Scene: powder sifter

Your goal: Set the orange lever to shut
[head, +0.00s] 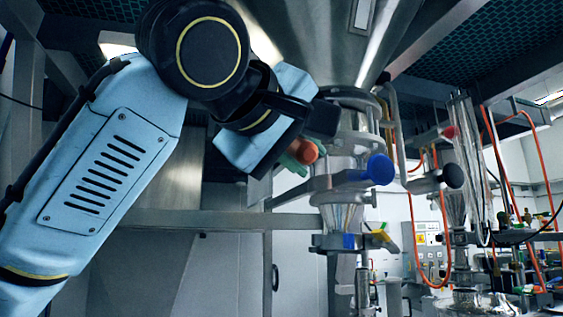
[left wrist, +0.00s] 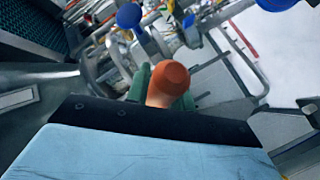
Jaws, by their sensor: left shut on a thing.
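The orange lever's rounded knob (head: 304,151) shows at the upper middle of the head view, at the left side of the metal sifter column (head: 340,165). My left gripper (head: 292,160) is at the lever, with its green fingers around the knob. In the left wrist view the orange knob (left wrist: 168,80) sits between the green fingertips (left wrist: 165,90), and the gripper is shut on it. The lever's shaft and its joint to the column are mostly hidden by my gripper. My right gripper is in neither view.
A blue knob (head: 380,169) sticks out just right of the orange one and also shows in the left wrist view (left wrist: 129,15). A black knob (head: 453,175) and a red knob (head: 450,132) are farther right. A metal crossbar (head: 215,221) runs below my arm.

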